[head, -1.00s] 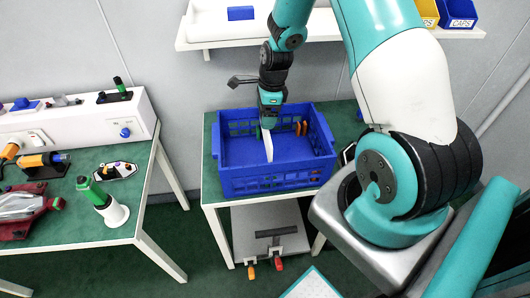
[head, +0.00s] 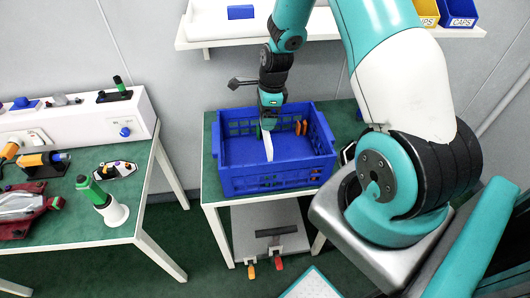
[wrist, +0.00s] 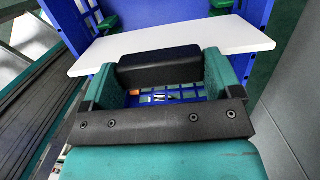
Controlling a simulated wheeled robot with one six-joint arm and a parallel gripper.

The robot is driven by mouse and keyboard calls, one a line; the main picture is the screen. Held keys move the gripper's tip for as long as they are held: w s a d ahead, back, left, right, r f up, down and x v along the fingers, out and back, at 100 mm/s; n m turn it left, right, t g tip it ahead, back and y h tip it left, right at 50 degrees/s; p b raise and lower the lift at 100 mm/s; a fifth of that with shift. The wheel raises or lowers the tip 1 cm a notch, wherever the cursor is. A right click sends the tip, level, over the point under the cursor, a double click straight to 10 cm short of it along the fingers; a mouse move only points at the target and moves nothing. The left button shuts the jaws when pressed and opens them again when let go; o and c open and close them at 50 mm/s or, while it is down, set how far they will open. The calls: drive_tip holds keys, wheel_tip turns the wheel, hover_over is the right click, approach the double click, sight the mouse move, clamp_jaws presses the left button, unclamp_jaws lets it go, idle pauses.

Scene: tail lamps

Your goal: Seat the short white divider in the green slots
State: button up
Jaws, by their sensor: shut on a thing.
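My gripper (head: 267,124) is shut on the short white divider (head: 268,148), inside the blue crate (head: 275,184). The divider stands on edge, seen nearly end-on in the head view. In the wrist view the divider (wrist: 245,37) runs across, between my gripper's fingers (wrist: 160,72), and its ends stick out on both sides. A bit of green (head: 258,131) shows just left of the gripper. In the wrist view, green pieces (wrist: 222,4) show at the crate's wall beyond the divider. I cannot tell whether the divider's ends are in the slots.
Orange slot pieces (head: 301,128) are at the crate's right rear. The crate stands on a green-topped table (head: 209,172). A shelf (head: 330,30) with bins is behind, above. A second bench (head: 60,215) with lamps and tools stands left, with a gap between.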

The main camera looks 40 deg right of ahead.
drive_tip(key=shift+f+b, duration=0.7)
drive_tip(key=shift+f, duration=0.65)
idle(0.5)
drive_tip(key=shift+f+b, duration=0.85)
drive_tip(key=shift+f, duration=0.55)
drive_tip(key=shift+f+b, duration=0.75)
drive_tip(key=shift+f, duration=0.35)
drive_tip(key=shift+f, duration=0.3)
idle(0.4)
drive_tip(key=o, duration=0.8)
drive_tip(key=r, duration=0.5)
drive_tip(key=s+d+r+b, duration=0.1)
drive_tip(key=r, duration=0.5)
drive_tip(key=d+r+b, duration=0.1)
drive_tip(key=r, duration=0.5)
drive_tip(key=shift+s+d+r, duration=0.15)
drive_tip(key=shift+r, duration=0.05)
